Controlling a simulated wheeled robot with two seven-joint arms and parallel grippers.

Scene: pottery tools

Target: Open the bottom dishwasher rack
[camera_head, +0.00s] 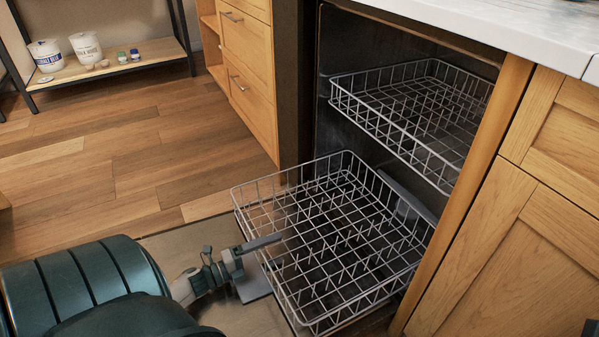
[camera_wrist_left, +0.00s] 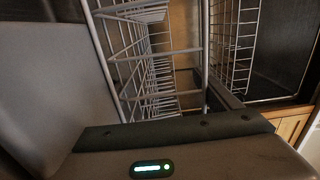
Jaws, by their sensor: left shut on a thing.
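The bottom dishwasher rack (camera_head: 340,235) is a grey wire basket. In the head view it sticks out of the dishwasher, over the lowered door. My left gripper (camera_head: 262,262) is at the rack's front left side, shut on its wire wall, with one finger over the rim and the other outside. In the left wrist view the rack wires (camera_wrist_left: 150,50) run up from between the fingers. The top rack (camera_head: 420,110) sits inside the dishwasher. My right gripper is not in view.
The lowered dishwasher door (camera_head: 185,245) lies under the rack. Wooden drawers (camera_head: 247,60) stand to the left and wooden cabinets (camera_head: 500,250) to the right, under a white counter (camera_head: 500,22). A shelf (camera_head: 110,65) with jars is far left. The wooden floor between is clear.

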